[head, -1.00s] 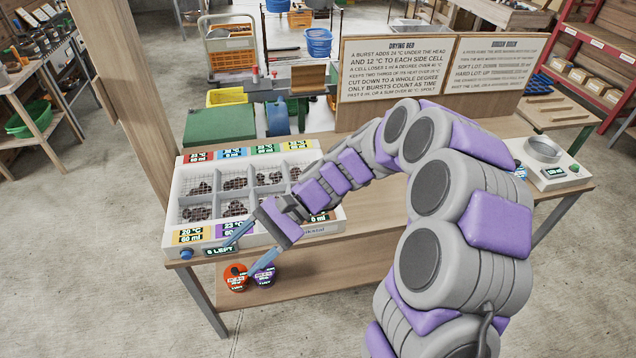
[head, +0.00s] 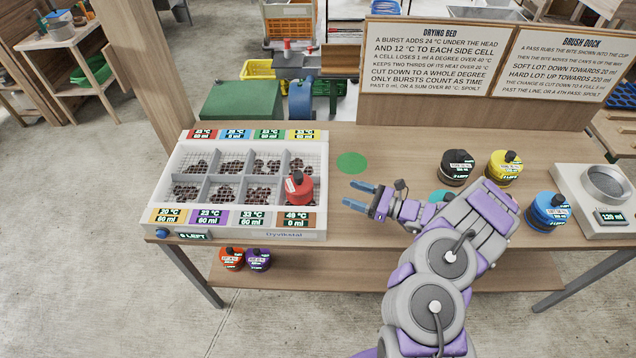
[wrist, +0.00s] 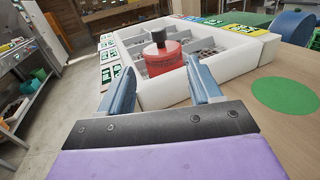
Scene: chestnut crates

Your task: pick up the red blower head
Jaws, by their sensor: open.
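The red blower head (head: 299,189) stands upright in the front right cell of the white drying bed (head: 240,234), above the label reading 49 °C and 0 ml. In the wrist view the red blower head (wrist: 164,57), with a dark knob on top, shows beyond and between my fingertips. My gripper (head: 362,193) is open and empty, to the right of the bed and apart from the head, its blue fingers pointing left. In the wrist view my gripper (wrist: 160,85) has its two fingers spread wide.
Black (head: 456,168), yellow (head: 503,167) and blue (head: 547,212) heads stand on the table to the right. Orange (head: 231,259) and purple (head: 258,259) heads sit on the lower shelf. A scale (head: 610,215) is far right. A bare green disc (head: 352,162) lies behind my gripper.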

